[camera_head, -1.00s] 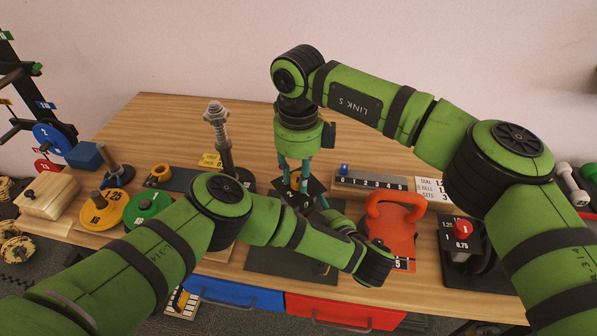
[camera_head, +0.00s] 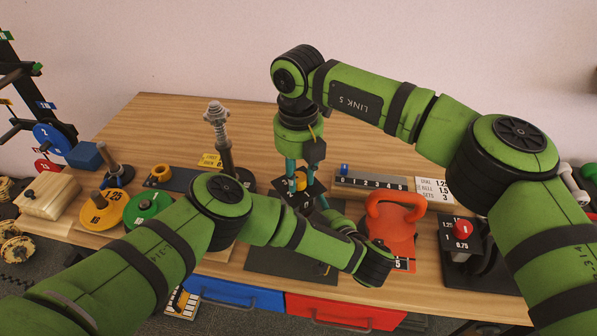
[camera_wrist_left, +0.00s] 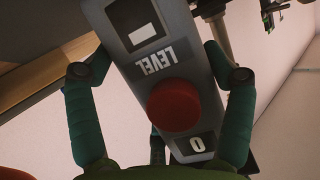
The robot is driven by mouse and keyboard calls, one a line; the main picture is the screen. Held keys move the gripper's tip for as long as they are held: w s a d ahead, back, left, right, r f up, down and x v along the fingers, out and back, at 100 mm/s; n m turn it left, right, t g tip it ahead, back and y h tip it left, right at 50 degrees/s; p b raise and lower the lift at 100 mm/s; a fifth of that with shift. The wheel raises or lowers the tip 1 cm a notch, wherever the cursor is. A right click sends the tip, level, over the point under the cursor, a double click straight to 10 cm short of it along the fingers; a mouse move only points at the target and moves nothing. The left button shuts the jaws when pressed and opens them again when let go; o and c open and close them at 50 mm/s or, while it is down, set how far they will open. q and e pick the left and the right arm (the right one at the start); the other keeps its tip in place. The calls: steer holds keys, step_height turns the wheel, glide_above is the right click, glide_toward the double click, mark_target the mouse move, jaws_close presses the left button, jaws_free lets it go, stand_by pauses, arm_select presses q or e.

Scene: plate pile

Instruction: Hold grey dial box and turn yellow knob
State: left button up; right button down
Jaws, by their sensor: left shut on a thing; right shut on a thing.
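The grey dial box (camera_head: 303,200) looks dark and tilted in the head view, held above the table. Its yellow knob (camera_head: 300,183) faces up. My right gripper (camera_head: 301,178) reaches down from above, shut on the yellow knob. My left gripper (camera_wrist_left: 160,74) is shut on the box, with a finger on each side in the left wrist view. The yellow knob is not visible in the wrist view.
An orange kettlebell (camera_head: 390,240) stands right of the box. A black stand with a red knob (camera_head: 463,229) is farther right. Yellow (camera_head: 103,212) and green (camera_head: 147,207) plates lie left. A metal post (camera_head: 219,130) rises behind. The table's back is mostly clear.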

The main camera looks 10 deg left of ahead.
mark_target(299, 176)
arm_select(q)
steer(key=shift+r, duration=0.1)
arm_select(e)
steer(key=m, duration=0.4)
steer(key=shift+w+m, duration=0.1)
steer(key=shift+m, duration=1.9)
steer(key=c, duration=0.9)
jaws_free()
step_height(299, 176, up, 12)
